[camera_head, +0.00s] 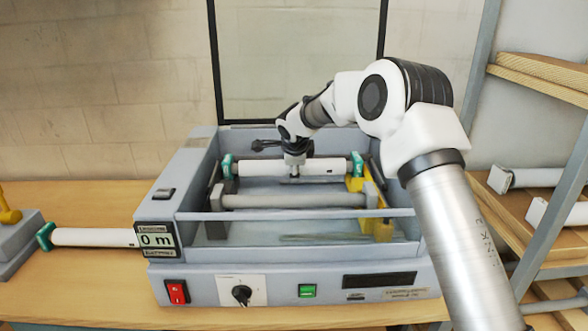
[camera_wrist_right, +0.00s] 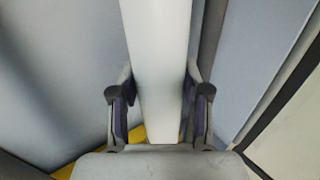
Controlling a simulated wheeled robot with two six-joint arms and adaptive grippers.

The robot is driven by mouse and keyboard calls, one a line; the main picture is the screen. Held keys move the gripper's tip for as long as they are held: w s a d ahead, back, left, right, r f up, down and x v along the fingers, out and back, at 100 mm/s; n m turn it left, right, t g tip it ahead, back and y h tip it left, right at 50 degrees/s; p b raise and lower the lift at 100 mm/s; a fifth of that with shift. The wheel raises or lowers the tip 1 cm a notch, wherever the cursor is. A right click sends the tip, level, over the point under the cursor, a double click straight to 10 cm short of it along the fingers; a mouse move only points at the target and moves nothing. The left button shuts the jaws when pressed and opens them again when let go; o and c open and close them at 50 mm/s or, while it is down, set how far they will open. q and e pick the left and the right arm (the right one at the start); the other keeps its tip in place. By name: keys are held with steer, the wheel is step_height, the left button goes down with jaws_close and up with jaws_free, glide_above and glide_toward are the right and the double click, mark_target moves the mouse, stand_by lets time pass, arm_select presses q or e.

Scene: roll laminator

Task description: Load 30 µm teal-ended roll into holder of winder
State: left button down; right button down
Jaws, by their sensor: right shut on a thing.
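A white roll with teal ends (camera_head: 325,167) lies level inside the grey winder (camera_head: 185,190), across its rear part. My right gripper (camera_head: 294,168) is shut on the middle of this roll from above. In the right wrist view the white roll (camera_wrist_right: 158,70) runs between the two fingers of the gripper (camera_wrist_right: 158,108). The roll's right teal end is by a yellow holder part (camera_head: 355,184); its left teal end is by the left inner wall. I cannot tell whether the ends are seated. The 30 µm marking is not readable. My left gripper is not in view.
A grey roller (camera_head: 295,201) lies in front of the held roll. Another teal-ended white roll (camera_head: 95,237) sits on the table left of the winder. A front bar (camera_head: 300,214) crosses the machine. A shelf (camera_head: 545,70) with white rolls stands at right.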

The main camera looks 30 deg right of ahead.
steer(key=c, duration=0.5)
jaws_free()
steer(key=shift+c, duration=0.2)
steer(key=shift+r, duration=0.1)
step_height(320, 180, up, 2)
steer(key=p, duration=0.2)
steer(key=shift+p, duration=0.4)
steer(key=shift+s+a+r+b, duration=0.2)
steer(key=shift+s+a+b, duration=0.1)
steer(key=shift+b, duration=0.65)
steer(key=b+v, duration=0.2)
steer(key=v, duration=0.8)
steer(key=shift+s+r, duration=0.2)
